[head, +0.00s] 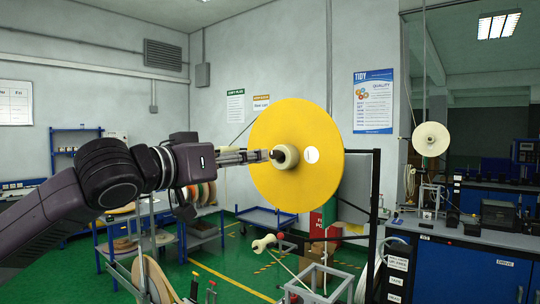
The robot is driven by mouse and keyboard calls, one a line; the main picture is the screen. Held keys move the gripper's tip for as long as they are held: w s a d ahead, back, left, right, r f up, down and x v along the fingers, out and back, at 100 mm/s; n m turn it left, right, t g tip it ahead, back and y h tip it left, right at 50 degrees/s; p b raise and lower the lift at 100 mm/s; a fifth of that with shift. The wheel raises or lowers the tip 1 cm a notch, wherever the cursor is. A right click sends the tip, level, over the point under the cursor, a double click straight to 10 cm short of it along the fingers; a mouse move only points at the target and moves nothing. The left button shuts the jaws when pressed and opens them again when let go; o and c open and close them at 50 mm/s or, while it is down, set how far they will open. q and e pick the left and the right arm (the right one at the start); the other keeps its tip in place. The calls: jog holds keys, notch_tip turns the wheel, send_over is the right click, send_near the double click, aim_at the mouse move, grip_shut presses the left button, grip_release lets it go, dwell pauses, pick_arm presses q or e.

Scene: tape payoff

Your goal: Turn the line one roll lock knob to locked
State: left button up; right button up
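A large yellow roll disc (310,195) stands upright in the middle of the head view, with a white label marked with a single stroke (311,155). A cream hub (290,157) sticks out from its centre. A small dark part, which looks like the roll lock knob (278,155), sits at the hub's near end. My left gripper (267,156) points right at this knob, its narrow fingers close together with their tips at or just short of it. Whether they grip it is too small to tell. The knob's setting cannot be read. My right gripper is not in view.
A dark upright frame (375,215) stands right of the disc. A small cream roller (263,244) is below it. A blue cart (265,221) stands behind. A blue bench (455,265) with another cream roll (431,139) above it is at right.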

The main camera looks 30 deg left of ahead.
aim_at(272, 155)
pick_arm(q)
jog(key=w+p, duration=0.2)
jog(key=w, duration=0.4)
jog(key=shift+w+d, duration=0.1)
jog(key=shift+w+p, duration=0.3)
jog(key=shift+w, duration=0.6)
grip_shut()
